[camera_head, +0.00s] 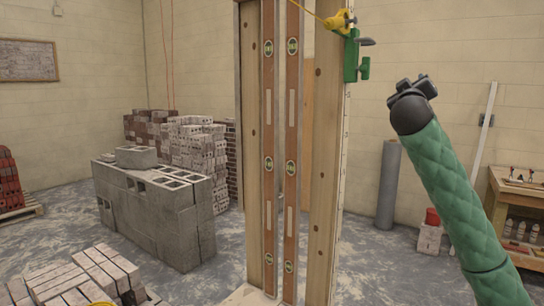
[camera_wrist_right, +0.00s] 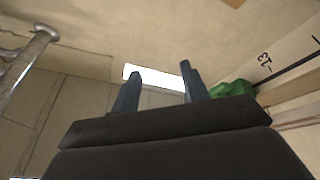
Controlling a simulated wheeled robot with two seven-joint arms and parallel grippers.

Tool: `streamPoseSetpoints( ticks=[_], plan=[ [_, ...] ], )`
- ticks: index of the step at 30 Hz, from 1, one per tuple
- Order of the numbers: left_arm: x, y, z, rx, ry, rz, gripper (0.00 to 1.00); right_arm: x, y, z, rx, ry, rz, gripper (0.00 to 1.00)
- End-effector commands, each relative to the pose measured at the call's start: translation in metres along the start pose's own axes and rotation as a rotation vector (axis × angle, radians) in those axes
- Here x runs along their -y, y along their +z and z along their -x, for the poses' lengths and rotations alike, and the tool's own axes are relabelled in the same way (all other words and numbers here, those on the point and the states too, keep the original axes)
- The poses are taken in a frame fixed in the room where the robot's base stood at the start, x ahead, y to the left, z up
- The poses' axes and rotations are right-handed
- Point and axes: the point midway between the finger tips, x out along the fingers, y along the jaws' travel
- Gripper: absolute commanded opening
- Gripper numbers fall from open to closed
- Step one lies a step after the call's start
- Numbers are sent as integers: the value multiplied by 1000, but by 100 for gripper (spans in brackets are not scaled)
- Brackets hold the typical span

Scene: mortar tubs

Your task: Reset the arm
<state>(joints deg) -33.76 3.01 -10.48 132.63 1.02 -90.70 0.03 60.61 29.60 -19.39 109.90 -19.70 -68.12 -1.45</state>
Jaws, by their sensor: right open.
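My right arm (camera_head: 460,200) in its green quilted sleeve rises from the lower right in the head view. Its dark right gripper (camera_head: 412,90) is raised in front of the wall, to the right of the wooden post and apart from it. In the right wrist view the two fingers of my right gripper (camera_wrist_right: 158,82) stand apart with nothing between them. A bright white panel (camera_wrist_right: 150,76) shows beyond them. My left gripper is not in either view.
A wooden post (camera_head: 325,160) with a green clamp (camera_head: 352,58) and yellow fitting (camera_head: 338,21) stands left of my right arm. Two long levels (camera_head: 291,120) stand upright beside it. A workbench (camera_head: 525,215) is at the right, a grey roll (camera_head: 388,185) behind. Concrete blocks (camera_head: 150,215) stand left.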

Motion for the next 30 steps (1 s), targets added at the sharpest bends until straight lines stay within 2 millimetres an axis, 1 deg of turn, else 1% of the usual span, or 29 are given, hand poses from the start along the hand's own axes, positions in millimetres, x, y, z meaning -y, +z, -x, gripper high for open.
streamPoseSetpoints(
  ticks=[1, 2, 3, 5, 6, 8, 9, 11, 15, 17, 21, 23, 27, 29, 30],
  plan=[
    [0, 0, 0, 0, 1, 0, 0, 25, 18, 13, 41, -52, -19, 45],
    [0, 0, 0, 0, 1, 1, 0, 38, 28, 20, 67, -80, -29, 45],
    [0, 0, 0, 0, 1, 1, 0, 56, 41, 30, 101, -120, -43, 45],
    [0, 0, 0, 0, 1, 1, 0, 80, 60, 46, 149, -175, -59, 45],
    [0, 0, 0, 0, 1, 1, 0, 96, 73, 58, 179, -211, -69, 45],
    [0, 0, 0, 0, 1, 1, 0, 119, 91, 75, 224, -264, -81, 45],
    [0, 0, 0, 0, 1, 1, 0, 133, 103, 88, 252, -298, -88, 45],
    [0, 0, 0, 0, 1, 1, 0, 154, 121, 106, 294, -348, -98, 45],
    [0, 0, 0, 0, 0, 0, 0, 198, 161, 152, 383, -458, -114, 45],
    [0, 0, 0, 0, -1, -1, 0, 215, 177, 172, 420, -503, -118, 45],
    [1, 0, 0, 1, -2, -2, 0, 250, 213, 220, 494, -600, -131, 45],
    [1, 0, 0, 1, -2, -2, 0, 263, 227, 240, 523, -637, -137, 45],
    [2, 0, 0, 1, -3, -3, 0, 290, 258, 288, 585, -720, -152, 45],
    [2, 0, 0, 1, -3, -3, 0, 301, 271, 309, 608, -753, -159, 45],
    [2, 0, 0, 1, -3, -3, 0, 307, 279, 322, 623, -773, -165, 45]
  ],
)
